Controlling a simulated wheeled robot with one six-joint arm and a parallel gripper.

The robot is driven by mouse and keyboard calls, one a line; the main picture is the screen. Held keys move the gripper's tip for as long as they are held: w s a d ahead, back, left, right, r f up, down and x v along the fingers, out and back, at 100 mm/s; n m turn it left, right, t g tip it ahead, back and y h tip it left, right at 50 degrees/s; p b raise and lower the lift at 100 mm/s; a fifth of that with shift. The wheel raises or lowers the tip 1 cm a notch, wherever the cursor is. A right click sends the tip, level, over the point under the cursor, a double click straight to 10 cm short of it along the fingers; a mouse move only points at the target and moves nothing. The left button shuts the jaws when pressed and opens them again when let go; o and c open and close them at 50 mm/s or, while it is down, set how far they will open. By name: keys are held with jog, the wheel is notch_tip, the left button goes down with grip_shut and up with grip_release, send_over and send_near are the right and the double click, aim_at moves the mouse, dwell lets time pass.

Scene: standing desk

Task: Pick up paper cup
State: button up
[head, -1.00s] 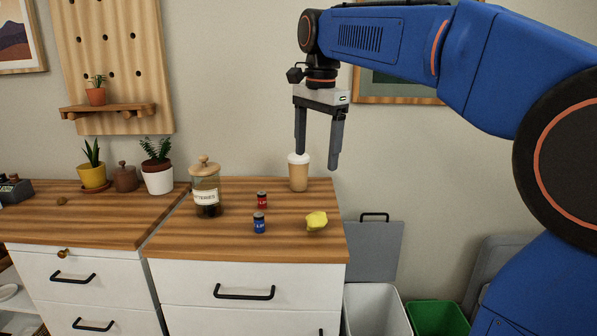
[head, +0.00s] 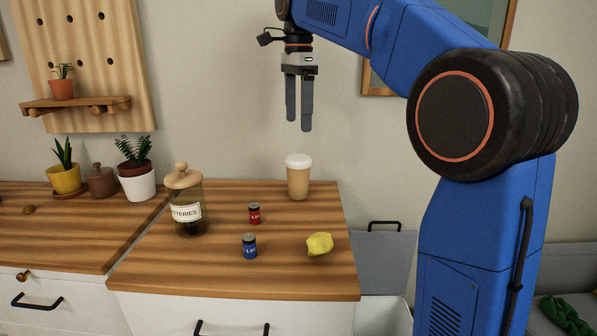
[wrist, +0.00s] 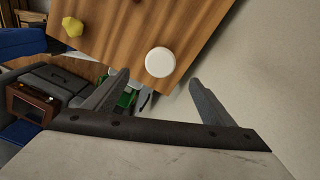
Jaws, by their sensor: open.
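The paper cup (head: 298,178) is tan with a white lid and stands upright near the back right of the wooden desk top. Its white lid also shows from above in the wrist view (wrist: 160,62). My gripper (head: 299,128) is open and empty, pointing down, with its fingertips above the cup's lid in the head view. In the wrist view my gripper (wrist: 160,82) has its fingers spread, with the lid ahead of them and apart from both. Nothing hides the cup.
Potted plants (head: 136,170) are to the left. The wall is close behind the cup.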

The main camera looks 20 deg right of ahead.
aim_at(298, 176)
notch_tip(298, 176, down, 17)
jog(key=shift+f, duration=0.1)
jog(key=c, duration=1.1)
